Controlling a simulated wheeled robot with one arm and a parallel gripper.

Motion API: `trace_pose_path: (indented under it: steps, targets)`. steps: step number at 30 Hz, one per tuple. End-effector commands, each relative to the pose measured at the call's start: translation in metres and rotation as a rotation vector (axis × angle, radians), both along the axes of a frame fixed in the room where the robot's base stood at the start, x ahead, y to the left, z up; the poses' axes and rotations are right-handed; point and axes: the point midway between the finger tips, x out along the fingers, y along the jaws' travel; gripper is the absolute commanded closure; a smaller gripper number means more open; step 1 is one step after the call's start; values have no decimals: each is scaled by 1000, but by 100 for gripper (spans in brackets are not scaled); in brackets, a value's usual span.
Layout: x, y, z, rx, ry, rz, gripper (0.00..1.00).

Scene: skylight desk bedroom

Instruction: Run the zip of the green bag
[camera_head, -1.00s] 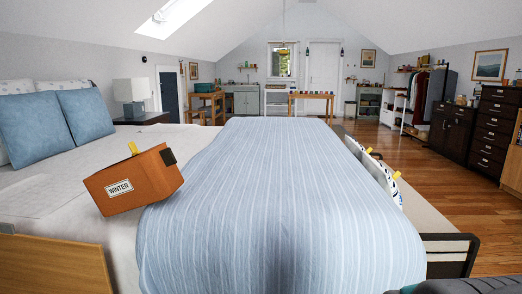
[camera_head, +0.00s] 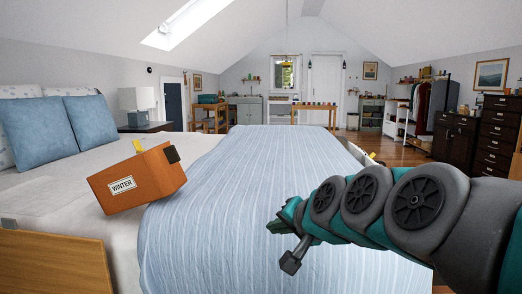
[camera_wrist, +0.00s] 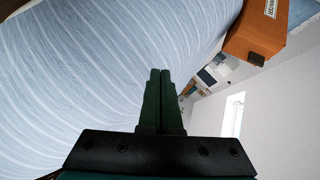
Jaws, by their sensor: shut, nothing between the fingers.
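I make out no green bag for certain in either view. A small teal-green object (camera_head: 207,99) sits on a wooden desk at the far back left, too small to tell whether it is a bag. No zip shows. My gripper (camera_wrist: 160,74) is shut and empty in the wrist view, its two dark green fingers side by side over the striped blanket. In the head view my gripper (camera_head: 274,227) hangs over the right part of the bed, far from the teal-green object.
A blue striped blanket (camera_head: 215,215) covers much of the bed. A tilted orange box marked WINTER (camera_head: 132,182) sits at its left edge. Blue pillows (camera_head: 88,128) lie at the left. Dark drawers (camera_head: 496,138) stand at the right; wooden floor shows before them.

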Motion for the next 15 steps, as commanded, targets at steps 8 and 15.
trace_pose_path:
  steps: [8,15]
  targets:
    - [84,-10,134,464,-272,-245,100]
    - [96,-18,156,541,-307,-289,100]
